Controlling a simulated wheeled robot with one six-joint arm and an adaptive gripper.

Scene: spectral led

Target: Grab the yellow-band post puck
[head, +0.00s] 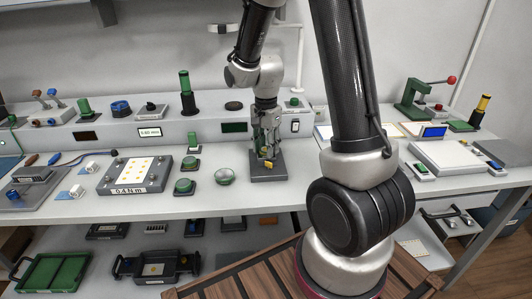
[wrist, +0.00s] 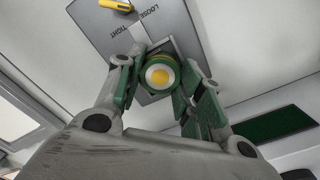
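The yellow-band post puck (wrist: 160,75) is green and round, with a white ring and a yellow centre on its top in the wrist view. It sits on a grey plate (wrist: 130,38) marked LOOSE and TIGHT. My gripper (wrist: 158,78) has a finger on each side of the puck, with green pads close to its edges. Whether the pads touch it cannot be told. In the head view my gripper (head: 266,150) points down over the grey base plate (head: 268,179), and the puck is mostly hidden by the fingers. A small yellow lever (wrist: 115,5) lies on the plate.
A green puck (head: 184,187) and a round dish (head: 225,177) stand left of my gripper, near a tray (head: 149,184) of yellow-dotted pieces. A raised shelf (head: 215,128) runs behind. A green press (head: 417,97) stands at right. The bench front below my gripper is clear.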

